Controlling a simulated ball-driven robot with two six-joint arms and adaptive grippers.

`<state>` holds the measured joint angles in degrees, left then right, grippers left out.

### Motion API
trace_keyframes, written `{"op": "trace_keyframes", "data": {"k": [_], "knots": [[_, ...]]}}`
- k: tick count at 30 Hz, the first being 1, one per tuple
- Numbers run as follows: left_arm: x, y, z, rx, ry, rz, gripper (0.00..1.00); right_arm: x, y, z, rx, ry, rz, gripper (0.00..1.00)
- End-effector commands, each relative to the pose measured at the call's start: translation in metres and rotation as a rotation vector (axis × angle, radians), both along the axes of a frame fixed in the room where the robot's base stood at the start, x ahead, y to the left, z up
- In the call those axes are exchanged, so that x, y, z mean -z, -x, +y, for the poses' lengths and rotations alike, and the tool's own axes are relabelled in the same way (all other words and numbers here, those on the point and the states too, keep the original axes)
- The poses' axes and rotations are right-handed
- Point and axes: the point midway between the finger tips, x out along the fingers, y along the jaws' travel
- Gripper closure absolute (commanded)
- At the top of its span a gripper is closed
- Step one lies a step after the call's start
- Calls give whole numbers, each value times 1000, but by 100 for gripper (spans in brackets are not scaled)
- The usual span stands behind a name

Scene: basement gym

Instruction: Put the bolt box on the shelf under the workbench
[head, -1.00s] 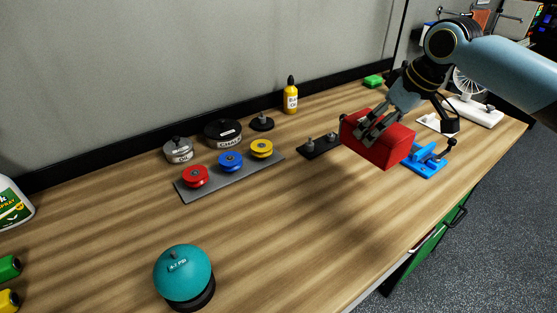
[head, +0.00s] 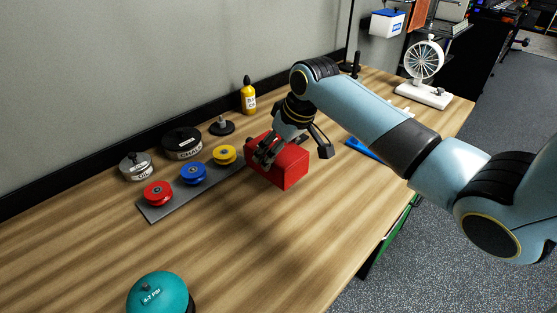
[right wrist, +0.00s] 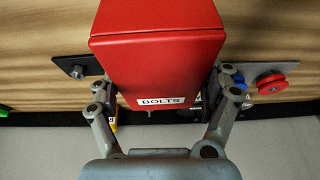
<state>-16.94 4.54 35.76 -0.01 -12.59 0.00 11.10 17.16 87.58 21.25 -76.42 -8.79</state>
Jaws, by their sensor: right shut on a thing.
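The red bolt box (head: 291,169) is in my right gripper (head: 266,150), held over the wooden workbench (head: 240,265) just right of the grey spool plate. In the right wrist view the box (right wrist: 158,62) shows its "BOLTS" label, with the gripper fingers (right wrist: 160,88) closed on both its sides. It appears to be above the bench top; the exact gap is hard to tell. The shelf under the workbench is not visible; only a bit of green front (head: 388,238) shows below the bench edge. My left gripper is out of view.
Red (head: 158,194), blue (head: 193,174) and yellow (head: 224,155) spools sit on the grey plate (head: 158,214). A teal dome (head: 158,293) is at the front; a white fan (head: 424,72) is far right. The bench middle is clear.

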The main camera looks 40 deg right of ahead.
Motion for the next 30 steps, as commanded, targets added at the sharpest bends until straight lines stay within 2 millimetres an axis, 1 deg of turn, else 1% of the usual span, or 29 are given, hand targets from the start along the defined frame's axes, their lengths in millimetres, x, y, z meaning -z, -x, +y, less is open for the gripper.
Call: {"op": "trace_keyframes", "data": {"k": [1,3,6,17,18,22,30], "knots": [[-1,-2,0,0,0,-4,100,9,1,1,0,-2,5,58],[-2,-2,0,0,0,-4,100,20,1,0,0,-2,4,58],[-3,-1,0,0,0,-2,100,31,1,0,1,-1,1,58],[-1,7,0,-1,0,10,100,36,1,0,0,0,1,58],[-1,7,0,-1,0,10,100,36,1,0,0,-1,2,17],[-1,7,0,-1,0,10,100,36,1,0,0,-1,2,0],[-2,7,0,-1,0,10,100,35,1,0,0,-1,2,0]]}}
